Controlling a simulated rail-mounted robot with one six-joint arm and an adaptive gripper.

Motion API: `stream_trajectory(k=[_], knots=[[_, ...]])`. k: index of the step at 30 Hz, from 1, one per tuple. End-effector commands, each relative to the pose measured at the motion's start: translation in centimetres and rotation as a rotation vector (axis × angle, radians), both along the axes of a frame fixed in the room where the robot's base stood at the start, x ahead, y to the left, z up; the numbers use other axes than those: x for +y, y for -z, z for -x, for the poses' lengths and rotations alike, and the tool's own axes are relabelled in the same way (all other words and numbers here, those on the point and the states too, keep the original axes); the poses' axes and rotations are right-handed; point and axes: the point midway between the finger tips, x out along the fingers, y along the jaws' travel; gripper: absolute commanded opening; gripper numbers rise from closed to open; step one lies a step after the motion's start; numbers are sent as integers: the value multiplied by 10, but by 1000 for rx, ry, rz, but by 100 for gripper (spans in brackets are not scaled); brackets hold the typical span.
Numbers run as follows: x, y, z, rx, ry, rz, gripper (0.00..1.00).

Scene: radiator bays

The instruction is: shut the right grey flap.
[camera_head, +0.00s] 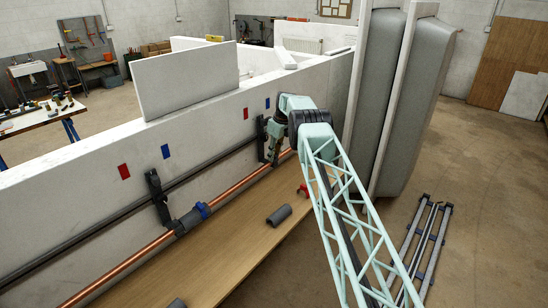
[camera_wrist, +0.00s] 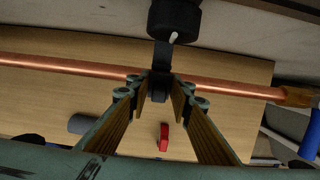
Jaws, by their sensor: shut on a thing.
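The right grey flap (camera_wrist: 161,60) is a dark strip that runs from a dark round body at the top of the wrist view down to the copper pipe (camera_wrist: 80,68). My gripper (camera_wrist: 160,86) is shut on its lower end, with one finger on each side. In the head view my gripper (camera_head: 272,150) is at the right dark bracket (camera_head: 261,135) on the white wall, and my arm hides part of it. The left grey flap (camera_head: 157,190) stands upright against the wall above the pipe. I cannot tell how far the right flap is turned.
A grey half shell (camera_head: 278,214) and a red piece (camera_wrist: 164,137) lie on the wooden board (camera_head: 235,245). Tall grey panels (camera_head: 385,100) stand right of my arm.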

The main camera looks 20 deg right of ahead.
Motion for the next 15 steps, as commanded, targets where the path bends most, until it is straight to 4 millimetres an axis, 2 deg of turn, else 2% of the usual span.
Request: stream_trajectory(k=[13,14,15], knots=[[0,0,0,3,0,1,9],[0,0,0,3,0,1,21],[0,0,0,3,0,1,25]])
